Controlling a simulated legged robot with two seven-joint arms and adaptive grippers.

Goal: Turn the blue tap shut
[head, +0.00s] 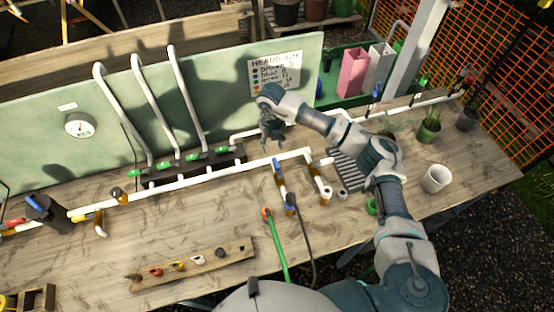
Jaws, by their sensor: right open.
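My right gripper (273,138) is open and empty, pointing down over the back of the bench by the white pipe. A blue tap handle (278,168) shows on the brass-ended branch just below and in front of it, apart from the fingers as far as I can tell. Another blue handle (377,91) stands on the pipe at the back right, beyond my right arm. A third blue handle (34,203) lies by a black cylinder at the far left. Which one the task means is not clear from this view. My left gripper is not in view.
Green-handled taps (192,157) line a dark manifold. A sign (274,74) and gauge (78,125) hang on the green board. A green hose (277,245) and a dark hose run off the front. A white pot (436,179) stands right.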

